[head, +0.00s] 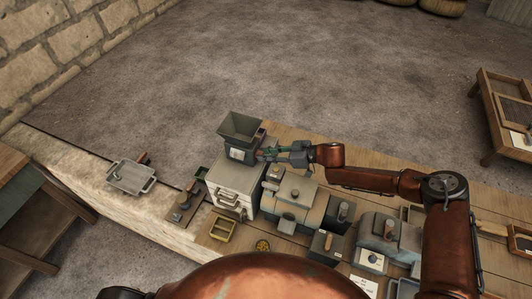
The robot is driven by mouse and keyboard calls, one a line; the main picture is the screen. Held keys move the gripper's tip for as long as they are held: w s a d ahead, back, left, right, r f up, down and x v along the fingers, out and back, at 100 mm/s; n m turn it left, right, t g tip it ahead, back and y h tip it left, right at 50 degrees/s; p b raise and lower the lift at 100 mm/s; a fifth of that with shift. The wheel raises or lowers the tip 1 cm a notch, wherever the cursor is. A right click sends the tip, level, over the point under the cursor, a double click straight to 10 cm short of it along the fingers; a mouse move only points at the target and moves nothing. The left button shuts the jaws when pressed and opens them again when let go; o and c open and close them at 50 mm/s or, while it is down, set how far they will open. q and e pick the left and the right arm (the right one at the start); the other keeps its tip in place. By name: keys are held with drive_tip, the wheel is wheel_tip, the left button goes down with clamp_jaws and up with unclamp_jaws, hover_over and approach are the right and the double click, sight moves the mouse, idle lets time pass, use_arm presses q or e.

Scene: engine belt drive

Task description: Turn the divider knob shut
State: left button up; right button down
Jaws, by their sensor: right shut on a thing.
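A grey-green hopper machine (239,133) with a wide open top stands on a pale drawer cabinet at the back of the bench. My right gripper (268,154) reaches in from the right and is shut at the machine's right side, on a small part there. I take this part to be the divider knob, but the fingers hide most of it, and its turn position cannot be made out. My left gripper does not show.
A pale drawer cabinet (232,178) stands under the hopper. Several grey-green machines, one a boxy unit (296,191), crowd the bench to its right. A yellow tray (222,229) lies in front. A metal tray (131,178) sits on the stone ledge (85,170) at left.

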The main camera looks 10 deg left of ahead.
drive_tip(key=shift+s+r+n+t+p, duration=0.1)
drive_tip(key=shift+r+n+t+p, duration=0.05)
drive_tip(key=shift+n+t+p, duration=0.75)
drive_tip(key=shift+n+p, duration=0.05)
drive_tip(key=shift+n, duration=0.25)
drive_tip(key=shift+s+n+t, duration=0.1)
drive_tip(key=shift+n+t, duration=0.3)
drive_tip(key=shift+n, duration=0.2)
drive_tip(key=shift+f+n+t, duration=0.2)
drive_tip(key=shift+n+t, duration=0.3)
drive_tip(key=shift+n, duration=0.1)
drive_tip(key=n+t, duration=0.1)
drive_tip(key=n+b, duration=0.1)
drive_tip(key=shift+s+f+n+t, duration=0.15)
drive_tip(key=shift+n+t, duration=0.15)
drive_tip(key=shift+t, duration=0.1)
drive_tip(key=shift+f+n+t+b, duration=0.1)
drive_tip(key=shift+n+t+b, duration=0.3)
drive_tip(key=shift+n+b, duration=0.5)
drive_tip(key=shift+s+n+t+b, duration=0.1)
drive_tip(key=shift+n+t+b, duration=0.2)
drive_tip(key=shift+n+b, duration=0.3)
